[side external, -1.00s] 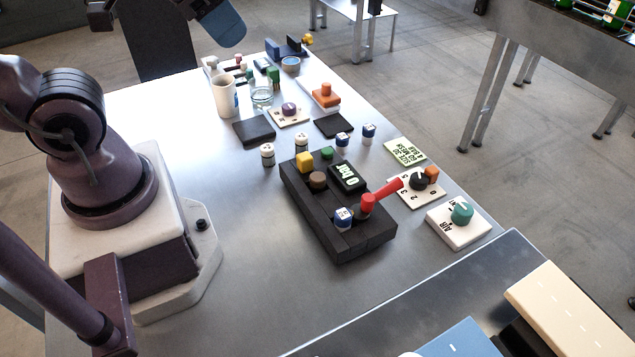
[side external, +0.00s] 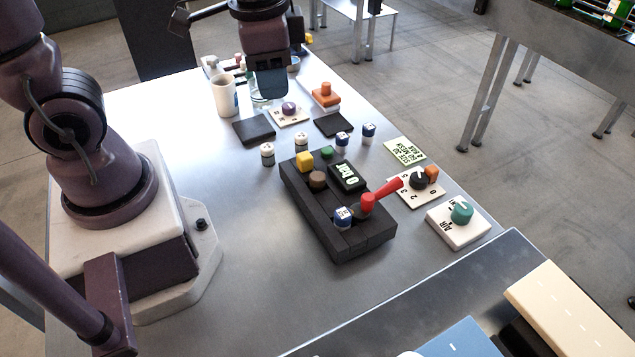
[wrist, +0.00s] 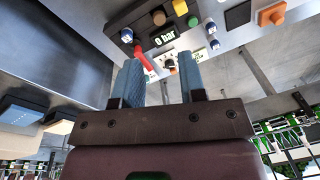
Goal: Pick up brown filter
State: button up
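The brown filter (side external: 317,180) is a short round brown cylinder standing in the black block (side external: 345,242), beside a yellow cube and near a green button. It also shows at the top of the wrist view (wrist: 158,18). My gripper (side external: 268,92) hangs above the back part of the table, behind the block and well apart from the filter. In the wrist view its two blue fingers (wrist: 158,62) are spread with nothing between them.
The block also carries a "0 bar" display (side external: 346,177), a red lever (side external: 383,194) and a blue-white canister (side external: 343,218). Several small canisters stand behind it. A white mug (side external: 223,97) stands at the back left. The table left of the block is clear.

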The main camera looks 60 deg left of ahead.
aim_at(318, 176)
jog(key=w+d+f+m+g, duration=0.1)
jog(key=w+d+f+m, duration=0.1)
jog(key=w+f+m, duration=0.8)
jog(key=s+f, duration=0.1)
jog(key=f, duration=0.2)
jog(key=s+f+m, duration=0.1)
jog(key=f, duration=0.3)
jog(key=s+a+f+m, duration=0.1)
jog(key=f, duration=0.3)
jog(key=shift+s+f+y, duration=0.25)
jog(key=shift+y, duration=0.05)
jog(key=c, duration=0.6)
jog(key=shift+r, duration=0.1)
